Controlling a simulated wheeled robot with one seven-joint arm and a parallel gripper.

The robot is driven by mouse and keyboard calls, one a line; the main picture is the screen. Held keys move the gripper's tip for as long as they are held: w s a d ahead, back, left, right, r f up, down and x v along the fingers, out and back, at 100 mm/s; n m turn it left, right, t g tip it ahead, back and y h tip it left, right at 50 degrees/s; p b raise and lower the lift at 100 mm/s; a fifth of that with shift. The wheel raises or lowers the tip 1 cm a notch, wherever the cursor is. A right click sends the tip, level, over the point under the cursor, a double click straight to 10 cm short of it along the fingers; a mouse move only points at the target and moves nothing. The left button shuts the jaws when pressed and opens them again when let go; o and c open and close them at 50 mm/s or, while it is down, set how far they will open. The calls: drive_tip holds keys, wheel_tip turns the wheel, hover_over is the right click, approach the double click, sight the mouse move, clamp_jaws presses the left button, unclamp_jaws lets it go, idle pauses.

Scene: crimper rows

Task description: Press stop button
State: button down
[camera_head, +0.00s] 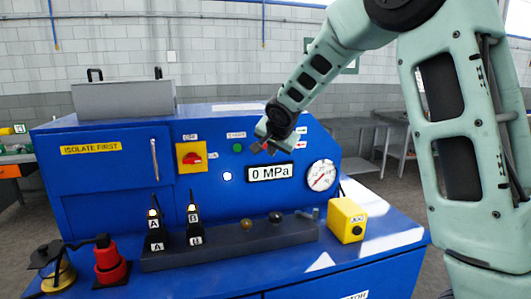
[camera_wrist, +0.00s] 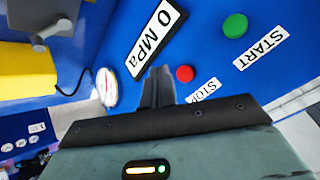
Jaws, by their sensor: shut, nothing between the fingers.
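The red stop button (camera_wrist: 185,73) is on the blue panel of the machine, beside a label reading STOP (camera_wrist: 203,91) in the wrist view. In the head view a small red spot beside my gripper (camera_head: 264,143) looks like it, partly covered by the gripper. My gripper is shut and empty, with its fingers pointing at the panel. In the wrist view the fingertips (camera_wrist: 159,70) appear just left of the red button. I cannot tell whether they touch the panel.
The green start button (camera_head: 237,147) and the 0 MPa display (camera_head: 270,173) are close by. A round gauge (camera_head: 321,175), a yellow box with a red knob (camera_head: 190,158), and a yellow jog box (camera_head: 347,220) are around. Black tools (camera_head: 194,223) stand on the bench below.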

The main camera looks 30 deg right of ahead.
drive_tip(key=shift+s+a+b, duration=0.15)
drive_tip(key=shift+s+b, duration=0.15)
drive_tip(key=shift+s, duration=0.25)
drive_tip(key=shift+s+a+b, duration=0.15)
drive_tip(key=shift+s+b, duration=0.1)
drive_tip(key=shift+s, duration=0.25)
drive_tip(key=s+a+f+n+g+y+b, duration=0.2)
drive_tip(key=s+a+f+n, duration=0.3)
drive_tip(key=s+a, duration=0.45)
drive_tip(key=s+a+f+n+g+y+b, duration=0.15)
drive_tip(key=s+a+f+n, duration=0.45)
drive_tip(key=a, duration=0.7)
drive_tip(key=s+a+f+n+g, duration=0.1)
drive_tip(key=s+a+f+n, duration=0.1)
drive_tip(key=s, duration=0.5)
drive_tip(key=s+a+f+n+g+b, duration=0.1)
drive_tip(key=s+f+n+g, duration=0.1)
drive_tip(key=s, duration=0.5)
drive_tip(key=s+a+f+n+g, duration=0.1)
drive_tip(key=s+n, duration=0.3)
drive_tip(key=s, duration=0.4)
drive_tip(key=shift+a+f+n+g, duration=0.35)
drive_tip(key=shift+a+f, duration=0.2)
drive_tip(key=shift+a, duration=0.3)
drive_tip(key=shift+w, duration=0.1)
